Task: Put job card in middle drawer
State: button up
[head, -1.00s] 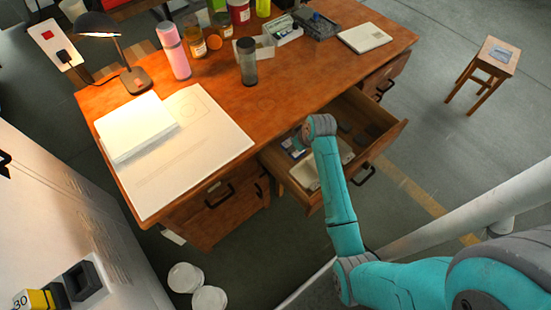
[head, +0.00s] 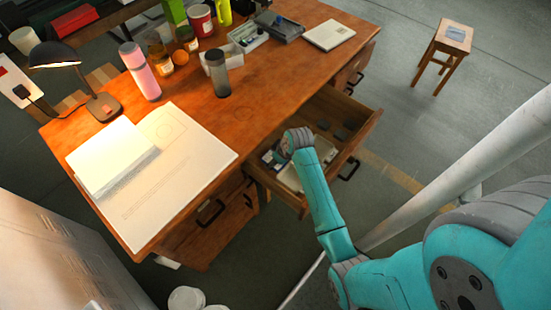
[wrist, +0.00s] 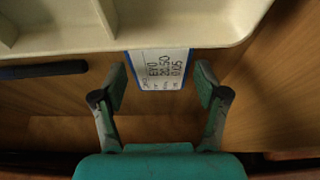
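A white card with a blue edge and printed characters (wrist: 160,68) shows in the wrist view beside the rim of a cream tray (wrist: 60,38). Whether part of it lies under the rim, I cannot tell. My gripper (wrist: 160,84) is open, one finger on each side of the card, with gaps between. In the head view my wrist is over the open middle drawer (head: 355,135), hiding my fingers. The drawer holds the cream tray (head: 290,178) and small blue and white items (head: 270,156).
The wooden desk (head: 270,90) bears a lamp (head: 75,65), white papers (head: 112,155), bottles and a grey cup (head: 218,75). A pale pole (head: 460,165) crosses the right side.

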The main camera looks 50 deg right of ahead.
dwell(0.3)
jog(key=v, duration=1.2)
jog(key=shift+r, duration=0.2)
